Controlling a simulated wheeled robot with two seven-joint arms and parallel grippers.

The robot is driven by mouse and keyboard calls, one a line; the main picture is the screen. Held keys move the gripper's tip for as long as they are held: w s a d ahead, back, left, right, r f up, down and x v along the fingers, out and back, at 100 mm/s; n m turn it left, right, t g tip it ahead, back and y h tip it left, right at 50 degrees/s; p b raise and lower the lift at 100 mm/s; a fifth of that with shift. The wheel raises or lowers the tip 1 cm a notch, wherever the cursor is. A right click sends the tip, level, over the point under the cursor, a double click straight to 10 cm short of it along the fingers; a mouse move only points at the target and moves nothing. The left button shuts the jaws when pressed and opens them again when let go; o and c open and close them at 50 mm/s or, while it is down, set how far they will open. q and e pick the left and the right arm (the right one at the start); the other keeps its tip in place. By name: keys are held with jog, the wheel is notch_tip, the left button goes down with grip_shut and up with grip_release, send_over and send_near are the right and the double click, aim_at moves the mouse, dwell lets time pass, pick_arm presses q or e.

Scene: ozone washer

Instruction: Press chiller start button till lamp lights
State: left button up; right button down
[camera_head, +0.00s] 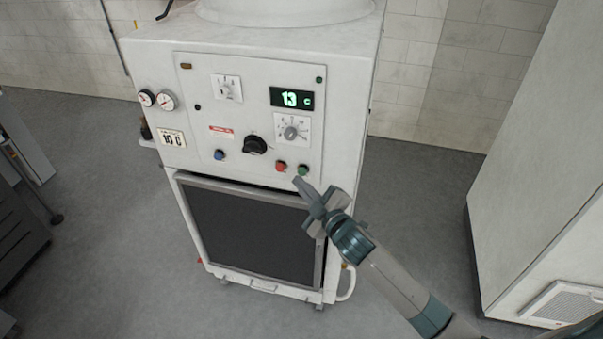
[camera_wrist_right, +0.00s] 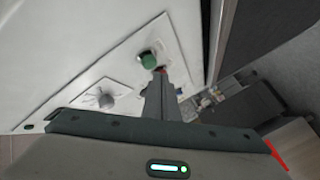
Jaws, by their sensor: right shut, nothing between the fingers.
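The white chiller (camera_head: 150,62) stands in the middle of the head view with its control panel (camera_head: 200,110) facing me. A green button (camera_head: 303,170) and a red button (camera_head: 281,166) sit at the panel's lower right. The green button also shows in the right wrist view (camera_wrist_right: 148,59). A small dark green lamp (camera_head: 319,80) at the panel's upper right looks unlit. My right gripper (camera_head: 299,183) is shut and empty, its tips just below the green button. In the right wrist view, its fingers (camera_wrist_right: 161,82) point close beside that button; contact cannot be told. My left gripper is out of view.
The display (camera_head: 291,98) reads 13 C. A black knob (camera_head: 255,145), a blue button (camera_head: 219,155) and a grey dial (camera_head: 291,130) share the panel. A dark grille (camera_head: 245,230) lies below. A white cabinet (camera_head: 535,170) stands right; grey floor between is open.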

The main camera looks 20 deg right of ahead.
jog(key=shift+w, duration=0.1)
dwell(0.6)
jog(key=shift+w+d, duration=0.25)
jog(key=shift+w+d, duration=0.25)
jog(key=shift+w, duration=0.1)
dwell(0.9)
jog(key=shift+s+a, duration=0.1)
jog(key=shift+s+a+p, duration=0.4)
jog(key=shift+s+p, duration=0.1)
jog(key=shift+s, duration=0.1)
jog(key=shift+s, duration=0.1)
dwell(0.4)
jog(key=s+a, duration=0.1)
jog(key=s, duration=0.1)
jog(key=s+a+p, duration=0.1)
jog(key=s, duration=0.1)
jog(key=shift+a, duration=0.4)
